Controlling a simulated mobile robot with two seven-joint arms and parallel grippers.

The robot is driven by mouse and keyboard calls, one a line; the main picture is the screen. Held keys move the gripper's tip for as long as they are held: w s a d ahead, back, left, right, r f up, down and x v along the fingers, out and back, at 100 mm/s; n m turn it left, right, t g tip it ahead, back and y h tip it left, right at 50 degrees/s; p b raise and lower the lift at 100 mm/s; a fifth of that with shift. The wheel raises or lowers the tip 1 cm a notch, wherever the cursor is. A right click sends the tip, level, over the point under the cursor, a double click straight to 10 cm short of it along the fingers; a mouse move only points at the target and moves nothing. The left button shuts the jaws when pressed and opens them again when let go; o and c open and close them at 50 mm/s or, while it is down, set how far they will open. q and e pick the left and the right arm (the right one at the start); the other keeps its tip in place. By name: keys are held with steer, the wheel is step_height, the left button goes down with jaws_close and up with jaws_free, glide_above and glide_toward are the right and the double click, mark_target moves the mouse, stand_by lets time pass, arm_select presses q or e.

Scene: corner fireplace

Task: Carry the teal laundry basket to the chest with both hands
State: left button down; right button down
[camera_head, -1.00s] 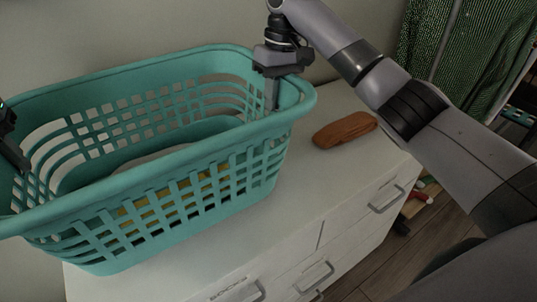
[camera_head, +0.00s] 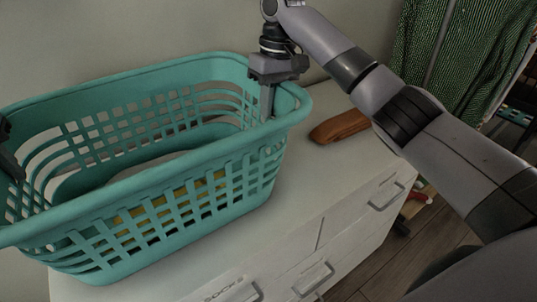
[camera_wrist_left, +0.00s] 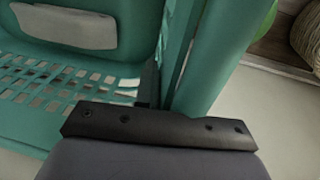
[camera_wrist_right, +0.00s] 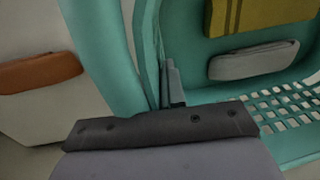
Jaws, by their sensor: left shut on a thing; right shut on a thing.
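The teal laundry basket (camera_head: 190,205) is at the left and middle of the head view, over the top of the white chest (camera_head: 300,200). I cannot tell whether its bottom touches the chest. My right gripper (camera_head: 267,100) is shut on the basket's right end rim. My left gripper (camera_head: 12,165) is at the basket's left end, partly cut off by the picture edge; the left wrist view shows it shut on the teal rim (camera_wrist_left: 210,60). Inside the basket lie a grey item (camera_wrist_right: 255,60) and a mustard-yellow item (camera_wrist_right: 255,12).
A brown case (camera_head: 340,126) lies on the chest, right of the basket. A green patterned cloth (camera_head: 455,60) hangs at the back right. The chest has drawers with handles in front, and wooden floor (camera_head: 395,270) shows beside it. A wall stands behind.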

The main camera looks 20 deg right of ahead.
arm_select(q)
steer(key=shift+f+b, duration=0.3)
steer(key=shift+f, duration=0.1)
arm_select(e)
steer(key=shift+f, duration=0.4)
arm_select(q)
steer(key=c, duration=1.6)
jaws_free()
steer(key=shift+f, duration=0.1)
arm_select(e)
steer(key=c, duration=1.6)
jaws_free()
steer(key=shift+f, duration=0.1)
arm_select(q)
steer(key=o, duration=0.4)
arm_select(e)
steer(key=o, duration=0.4)
arm_select(q)
steer(key=shift+r, duration=0.2)
